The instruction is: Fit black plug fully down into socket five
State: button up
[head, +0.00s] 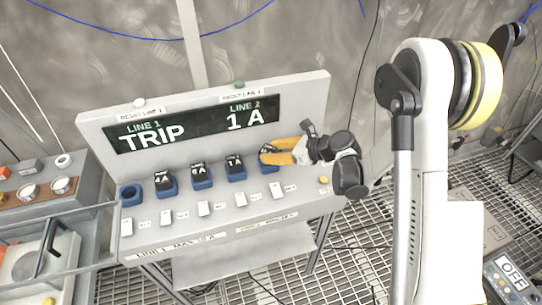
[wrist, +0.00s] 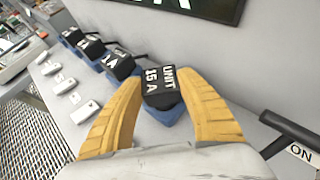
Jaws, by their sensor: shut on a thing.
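The black plug (wrist: 160,84), marked "UNIT 15 A", is between the yellow fingers of my gripper (wrist: 156,72), which is shut on it. Blue socket five (wrist: 163,112) shows directly under the plug in the wrist view. I cannot tell how deep the plug sits. In the head view my gripper (head: 268,152) is at the right end of the socket row, over socket five (head: 273,166), and mostly hides the plug.
Black plugs stand in three blue sockets (head: 201,177) to the left; the leftmost socket (head: 131,195) is empty. White switches (head: 204,208) line the front. The display (head: 192,123) reads "LINE 1 TRIP" and "LINE 2 1 A". A dark handle (wrist: 290,128) is near my right finger.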

jog(key=shift+f, duration=0.5)
jog(key=shift+f, duration=0.2)
jog(key=o, duration=1.2)
jog(key=shift+r, duration=0.1)
